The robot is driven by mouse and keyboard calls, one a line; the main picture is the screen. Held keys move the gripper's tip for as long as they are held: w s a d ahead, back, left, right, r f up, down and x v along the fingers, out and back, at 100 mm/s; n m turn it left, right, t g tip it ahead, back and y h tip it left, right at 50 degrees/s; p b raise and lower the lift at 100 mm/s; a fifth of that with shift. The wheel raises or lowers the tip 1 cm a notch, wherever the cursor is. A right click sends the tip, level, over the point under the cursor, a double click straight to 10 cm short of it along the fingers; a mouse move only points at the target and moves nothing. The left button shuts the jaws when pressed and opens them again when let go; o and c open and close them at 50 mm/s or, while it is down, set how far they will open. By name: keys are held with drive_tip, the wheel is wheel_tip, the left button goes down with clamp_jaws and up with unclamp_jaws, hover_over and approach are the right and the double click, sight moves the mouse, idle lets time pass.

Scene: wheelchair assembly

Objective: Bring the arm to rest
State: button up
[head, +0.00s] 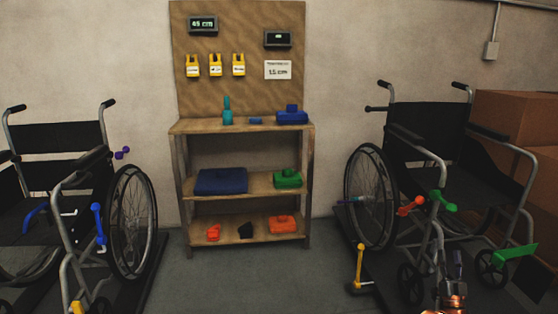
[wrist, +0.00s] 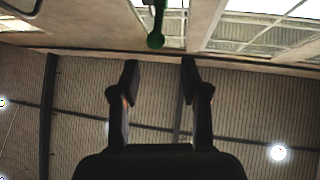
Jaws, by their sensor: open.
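My gripper (wrist: 159,72) shows in the wrist view with its two dark fingers apart and nothing between them. It points up, with the ceiling behind it. A green rod with a round end (wrist: 156,39) hangs into the top of the wrist view beyond the fingertips, apart from them; what it belongs to is cut off. In the head view a coppery and grey part, seemingly of my arm, stands at the bottom right, in front of the right wheelchair (head: 430,125). The fingers cannot be made out clearly there.
The right wheelchair carries a green lever (head: 443,202) and an orange one (head: 409,206). A yellow-handled upright tool (head: 359,265) stands beside it. Another wheelchair (head: 58,139) is at left. A wooden shelf (head: 245,183) stands between them, with clear floor in front.

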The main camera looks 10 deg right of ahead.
drive_tip(key=w+a+r+m+g+p, duration=0.3)
drive_tip(key=w+a+r+g+p, duration=0.15)
drive_tip(key=w+r, duration=0.45)
drive_tip(key=w+a+r+m+g+p, duration=0.2)
drive_tip(key=w+a+r+g+p, duration=0.25)
drive_tip(key=w, duration=0.55)
drive_tip(key=w+a+r+n+g+y+p, duration=0.15)
drive_tip(key=a+r+y+p, duration=0.45)
drive_tip(key=a, duration=0.7)
drive_tip(key=s+a+r+n+g+y+p, duration=0.1)
drive_tip(key=a+r+n+g+y+p, duration=0.15)
drive_tip(key=a+r, duration=0.8)
drive_tip(key=s+a+r+n+g+y+p, duration=0.1)
drive_tip(key=s+a+r+n+g+p, duration=0.2)
drive_tip(key=s+a, duration=0.65)
drive_tip(key=s+a+r+n+g+y+p, duration=0.2)
drive_tip(key=s+a+r+p, duration=0.3)
drive_tip(key=s+a, duration=0.5)
drive_tip(key=s+r+g+p, duration=0.2)
drive_tip(key=s+g+p, duration=0.1)
drive_tip(key=s, duration=0.9)
drive_tip(key=s+a+r+n+g+h+p, duration=0.1)
drive_tip(key=s+r+g+p, duration=0.1)
drive_tip(key=s, duration=1.1)
drive_tip(key=s+a+r+n+g+p, duration=0.1)
drive_tip(key=s+r+g+p, duration=0.2)
drive_tip(key=s, duration=0.9)
drive_tip(key=shift+s+a+g+p, duration=0.2)
drive_tip(key=shift+s+g+p, duration=0.25)
drive_tip(key=shift+p, duration=0.3)
